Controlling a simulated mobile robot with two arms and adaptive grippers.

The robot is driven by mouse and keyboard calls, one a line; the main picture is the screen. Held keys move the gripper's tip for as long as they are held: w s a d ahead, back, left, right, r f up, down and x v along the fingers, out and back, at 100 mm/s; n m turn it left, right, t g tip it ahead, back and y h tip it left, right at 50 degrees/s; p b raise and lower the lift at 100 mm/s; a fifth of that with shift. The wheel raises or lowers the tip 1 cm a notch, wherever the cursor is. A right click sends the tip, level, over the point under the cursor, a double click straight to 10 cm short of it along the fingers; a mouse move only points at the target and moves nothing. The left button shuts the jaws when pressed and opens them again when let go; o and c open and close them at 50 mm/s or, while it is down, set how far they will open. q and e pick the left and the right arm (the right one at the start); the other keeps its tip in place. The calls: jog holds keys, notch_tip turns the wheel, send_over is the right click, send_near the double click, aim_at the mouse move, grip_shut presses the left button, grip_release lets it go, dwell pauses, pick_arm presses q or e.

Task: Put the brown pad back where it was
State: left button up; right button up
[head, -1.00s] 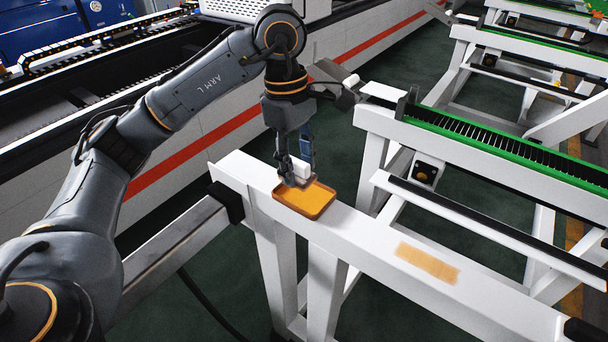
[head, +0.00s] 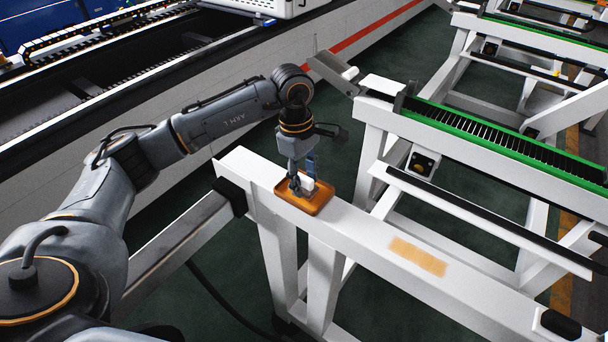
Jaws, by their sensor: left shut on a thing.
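My left gripper (head: 302,186) is shut on a small white block (head: 307,183), low over an orange-brown shallow tray (head: 316,206). Whether the block touches the tray floor is hard to tell. A flat tan rectangle (head: 418,257) lies farther right along the same beam, clear of the gripper. I cannot tell which of these is the brown pad. My right gripper is out of view.
The white beam (head: 365,232) is bare between tray and tan rectangle. A green-edged rack rail (head: 490,135) runs along the right. A long machine bed (head: 165,140) stands behind my left arm. The dark green floor is open below.

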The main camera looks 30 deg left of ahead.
aim_at(300, 174)
pick_arm(q)
jog(key=shift+f, duration=0.15)
jog(key=o, duration=1)
jog(key=shift+r, duration=0.3)
jog(key=shift+w+a+r+b, duration=0.15)
jog(key=shift+r+b, duration=0.55)
jog(key=shift+r, duration=1.25)
jog(key=shift+s+a+r+b, duration=0.1)
jog(key=shift+a+r+b, duration=0.45)
jog(key=shift+r, duration=1.4)
jog(key=shift+w+d+r+b, duration=0.1)
jog(key=shift+r+b, duration=0.8)
jog(key=shift+r, duration=1.05)
jog(key=shift+f, duration=0.1)
